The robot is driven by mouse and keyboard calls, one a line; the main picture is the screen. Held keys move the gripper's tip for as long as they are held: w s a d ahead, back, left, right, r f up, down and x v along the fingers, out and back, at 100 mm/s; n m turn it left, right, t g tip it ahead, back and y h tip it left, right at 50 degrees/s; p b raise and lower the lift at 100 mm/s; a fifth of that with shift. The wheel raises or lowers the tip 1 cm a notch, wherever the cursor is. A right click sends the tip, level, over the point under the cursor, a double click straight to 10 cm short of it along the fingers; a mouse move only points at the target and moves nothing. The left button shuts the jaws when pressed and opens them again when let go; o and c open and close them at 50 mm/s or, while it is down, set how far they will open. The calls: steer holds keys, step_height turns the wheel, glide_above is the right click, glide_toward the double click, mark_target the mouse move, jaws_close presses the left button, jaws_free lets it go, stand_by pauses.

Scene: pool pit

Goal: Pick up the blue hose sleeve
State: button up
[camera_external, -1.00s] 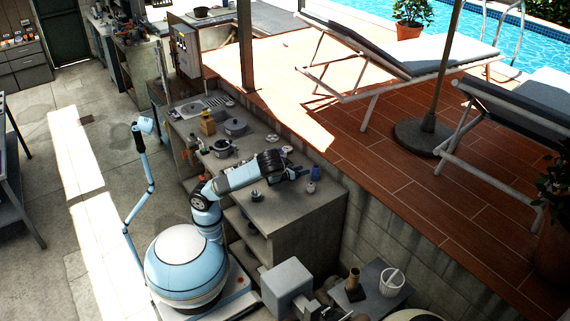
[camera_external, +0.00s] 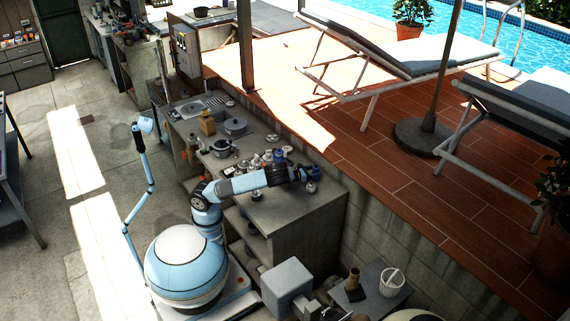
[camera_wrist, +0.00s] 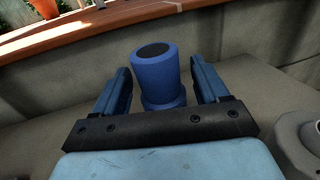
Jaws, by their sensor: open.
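The blue hose sleeve (camera_wrist: 157,78) stands upright in the wrist view, with a dark round top and a wider foot. It sits between the two fingers of my gripper (camera_wrist: 160,68), which is open, with a visible gap on each side. The foot of the sleeve is partly hidden by the gripper's dark front bar. In the external view the sleeve (camera_external: 316,172) is small, near the right end of the concrete counter, and my gripper (camera_external: 306,174) is right at it.
A grey round part (camera_wrist: 302,140) lies right of my gripper on the counter (camera_external: 300,214). Several small parts (camera_external: 268,157) stand behind my arm. A pot (camera_external: 222,148) is farther left. A block wall and a raised tiled deck (camera_external: 400,175) rise behind the counter.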

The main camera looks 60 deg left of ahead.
steer(key=shift+w+d, duration=0.1)
steer(key=shift+w, duration=0.35)
steer(key=c, duration=1)
